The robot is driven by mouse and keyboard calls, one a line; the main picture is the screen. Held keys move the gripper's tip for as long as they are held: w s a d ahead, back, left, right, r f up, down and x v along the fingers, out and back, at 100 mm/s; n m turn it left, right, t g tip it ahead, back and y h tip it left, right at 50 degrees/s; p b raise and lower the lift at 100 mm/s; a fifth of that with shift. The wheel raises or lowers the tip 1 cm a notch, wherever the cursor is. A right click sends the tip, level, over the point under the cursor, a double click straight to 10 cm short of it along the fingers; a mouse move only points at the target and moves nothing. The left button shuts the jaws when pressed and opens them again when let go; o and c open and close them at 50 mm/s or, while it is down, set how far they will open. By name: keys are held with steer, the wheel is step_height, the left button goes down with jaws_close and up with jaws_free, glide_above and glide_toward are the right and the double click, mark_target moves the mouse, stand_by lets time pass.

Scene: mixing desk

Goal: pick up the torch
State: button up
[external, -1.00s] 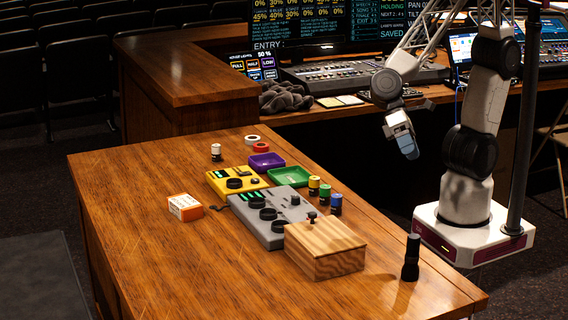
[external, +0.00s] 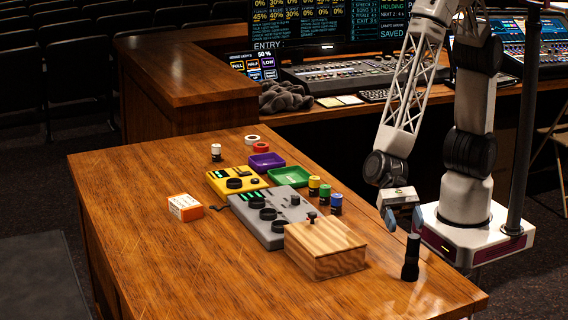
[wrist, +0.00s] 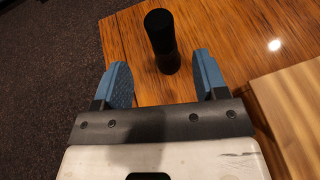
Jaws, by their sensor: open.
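The torch (external: 411,258) is black and stands upright near the right edge of the wooden desk in the external view. In the wrist view the torch (wrist: 162,41) shows just beyond the fingertips, roughly midway between them and slightly nearer the top. My gripper (external: 402,223) has blue fingers and is above and behind the torch in the external view. In the wrist view my gripper (wrist: 160,78) is open, with nothing between its fingers. The torch appears apart from both fingers.
A wooden box (external: 325,250) with a dark knob stands left of the torch; its edge shows at right in the wrist view (wrist: 295,110). A grey mixer (external: 270,232), a yellow unit (external: 222,184) and small coloured jars (external: 325,192) lie beyond. The desk front is clear.

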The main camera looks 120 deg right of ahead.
mark_target(413, 245)
stand_by(0.3)
steer(key=shift+x, duration=1.3)
steer(key=shift+a, duration=0.1)
steer(key=shift+x, duration=2.5)
steer(key=shift+w+f, duration=0.1)
steer(key=shift+f, duration=0.05)
steer(key=shift+c, duration=0.4)
steer(key=c, duration=1)
